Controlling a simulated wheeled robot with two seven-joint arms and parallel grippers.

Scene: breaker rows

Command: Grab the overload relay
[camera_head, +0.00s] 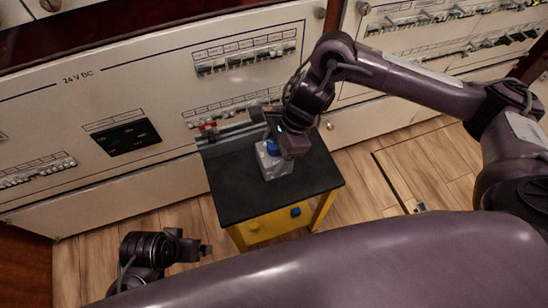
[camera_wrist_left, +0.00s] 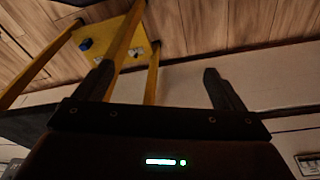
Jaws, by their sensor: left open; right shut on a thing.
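A pale grey block with a blue part on top, which looks like the overload relay (camera_head: 272,167), is on the black top of a small yellow-framed stand. My right gripper (camera_head: 283,148) comes down over it from above and is shut on it. The gripper hides part of its upper side, and I cannot tell whether the block touches the stand top. My left gripper (camera_head: 204,248) is low at the left of the stand, open and empty. In the left wrist view its two fingers (camera_wrist_left: 160,85) are spread apart with nothing between them.
The stand's black top (camera_head: 240,200) has bare room at the front. A grey rail (camera_head: 235,131) with a red piece (camera_head: 208,130) lies along its back edge. Pale breaker panels (camera_head: 60,110) rise behind.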

